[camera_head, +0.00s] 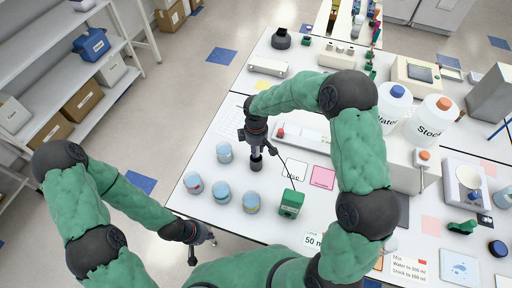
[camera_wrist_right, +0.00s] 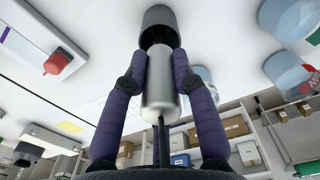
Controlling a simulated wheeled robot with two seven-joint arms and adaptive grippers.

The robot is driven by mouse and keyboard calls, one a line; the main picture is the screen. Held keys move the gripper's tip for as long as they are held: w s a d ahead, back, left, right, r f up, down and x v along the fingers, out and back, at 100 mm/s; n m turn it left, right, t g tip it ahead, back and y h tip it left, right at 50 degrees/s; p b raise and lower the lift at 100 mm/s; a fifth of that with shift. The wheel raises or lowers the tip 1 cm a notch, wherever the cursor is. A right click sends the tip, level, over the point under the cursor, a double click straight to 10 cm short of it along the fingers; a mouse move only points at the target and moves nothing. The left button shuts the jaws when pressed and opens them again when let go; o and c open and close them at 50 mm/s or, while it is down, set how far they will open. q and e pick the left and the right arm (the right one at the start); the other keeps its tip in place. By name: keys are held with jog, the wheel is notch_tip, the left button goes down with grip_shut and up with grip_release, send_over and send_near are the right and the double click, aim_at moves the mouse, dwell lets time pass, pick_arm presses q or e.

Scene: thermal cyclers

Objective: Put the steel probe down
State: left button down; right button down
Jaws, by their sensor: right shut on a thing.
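The steel probe (camera_wrist_right: 160,88) is a silver cylinder, seen in the right wrist view between the two purple-padded fingers of my right gripper (camera_wrist_right: 161,85). Both fingers press on its sides. A dark grey cylindrical piece (camera_wrist_right: 160,27) is at its far end; I cannot tell whether it is a cap or a separate holder. In the head view my right gripper (camera_head: 256,150) points down over the white table, with the dark piece (camera_head: 256,164) below it. A thin black cable runs to a green box (camera_head: 291,203). My left gripper (camera_head: 202,242) is empty, its fingers spread, off the table's front edge.
Several jars with blue lids, including one (camera_head: 224,152), stand left and in front of my right gripper. A pink note (camera_head: 322,178) lies to the right. Water and Stock bottles (camera_head: 430,118) stand further right.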

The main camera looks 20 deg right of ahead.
jog(key=shift+f, duration=0.1)
jog(key=c, duration=0.9)
grip_release()
jog(key=shift+s+f, duration=0.1)
